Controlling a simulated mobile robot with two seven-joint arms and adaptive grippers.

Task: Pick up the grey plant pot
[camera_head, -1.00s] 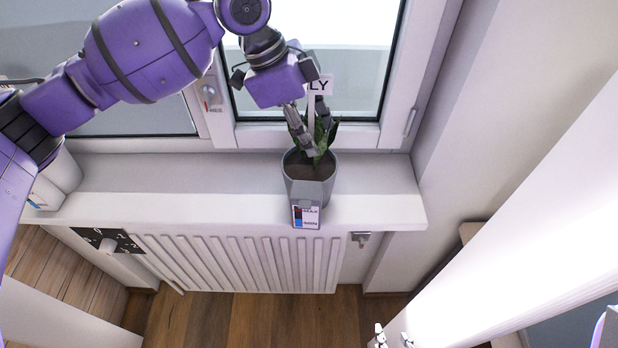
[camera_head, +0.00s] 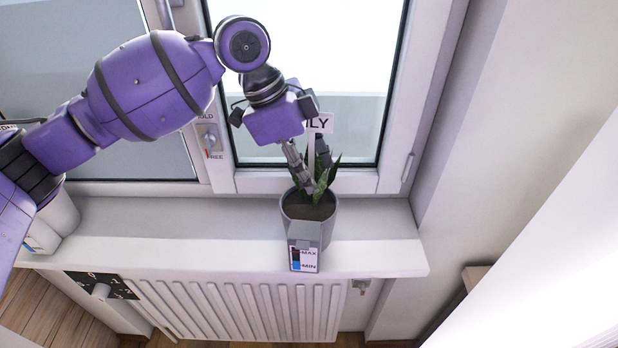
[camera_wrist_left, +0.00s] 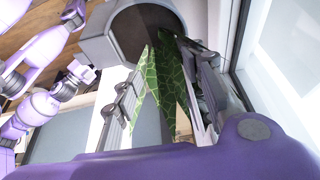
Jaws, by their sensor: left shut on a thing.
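The grey plant pot (camera_head: 295,207) stands upright on the white window sill, near its front edge. It holds dark soil, a green leafy plant (camera_head: 322,187) and a white sign with "ILY" showing (camera_head: 320,123). A water gauge (camera_head: 304,258) marked MAX and MIN is on its front. My left gripper (camera_head: 314,178) reaches down from above and is shut on the plant just over the soil. In the left wrist view its fingers (camera_wrist_left: 160,100) are on either side of the patterned leaves (camera_wrist_left: 168,95), with the pot (camera_wrist_left: 95,50) beyond.
The window frame (camera_head: 340,183) rises close behind the pot. The sill (camera_head: 180,235) is clear to the left up to a white pot (camera_head: 58,218). A radiator (camera_head: 240,308) is below, and a wall (camera_head: 475,150) is to the right.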

